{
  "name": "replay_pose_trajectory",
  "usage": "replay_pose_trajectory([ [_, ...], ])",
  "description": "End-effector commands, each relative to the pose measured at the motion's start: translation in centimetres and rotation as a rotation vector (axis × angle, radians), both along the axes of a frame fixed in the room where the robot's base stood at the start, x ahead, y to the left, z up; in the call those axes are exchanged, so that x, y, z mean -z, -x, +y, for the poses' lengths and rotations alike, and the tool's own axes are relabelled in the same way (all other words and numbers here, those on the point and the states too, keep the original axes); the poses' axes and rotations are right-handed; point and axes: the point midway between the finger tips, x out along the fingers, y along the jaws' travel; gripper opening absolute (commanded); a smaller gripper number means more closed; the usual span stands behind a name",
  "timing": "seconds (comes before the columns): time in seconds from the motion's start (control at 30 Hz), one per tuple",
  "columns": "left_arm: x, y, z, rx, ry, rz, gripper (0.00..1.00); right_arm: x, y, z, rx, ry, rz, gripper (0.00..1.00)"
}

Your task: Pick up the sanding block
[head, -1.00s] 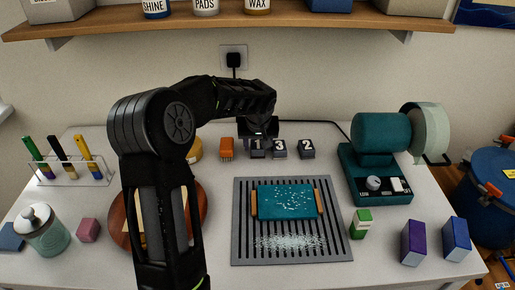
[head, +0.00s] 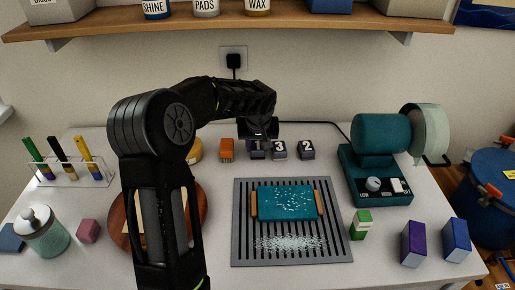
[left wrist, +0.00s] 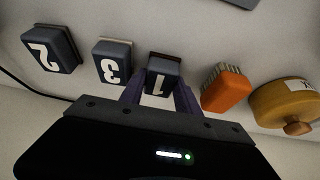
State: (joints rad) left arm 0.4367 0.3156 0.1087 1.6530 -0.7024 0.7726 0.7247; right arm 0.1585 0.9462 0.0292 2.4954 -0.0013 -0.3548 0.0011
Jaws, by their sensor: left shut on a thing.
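Several small dark grey blocks with white numbers stand in a row at the back of the table. They are block 1 (head: 257,152), block 3 (head: 279,150) and block 2 (head: 306,150). My right gripper is not in view.
An orange brush (head: 227,149) stands close beside block 1, and a yellow round container (head: 195,152) is beyond it. A teal grinder-like machine (head: 380,135) stands right. A shelf (head: 240,20) hangs above.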

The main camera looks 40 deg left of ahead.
Motion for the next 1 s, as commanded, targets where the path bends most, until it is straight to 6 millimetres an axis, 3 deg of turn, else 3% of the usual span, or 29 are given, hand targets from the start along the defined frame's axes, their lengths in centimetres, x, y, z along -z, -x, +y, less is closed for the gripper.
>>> replay_pose_trajectory([
  [0.27, -1.7, -0.1, 0.1, -0.001, -0.003, -0.004, 0.0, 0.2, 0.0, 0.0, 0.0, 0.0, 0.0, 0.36],
  [0.7, -9.3, -0.1, 0.0, -0.001, -0.001, -0.003, 0.0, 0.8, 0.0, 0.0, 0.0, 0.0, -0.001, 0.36],
  [1.0, -10.1, 0.0, 0.0, 0.001, 0.0, 0.0, 0.0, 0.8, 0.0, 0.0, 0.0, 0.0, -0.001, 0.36],
])
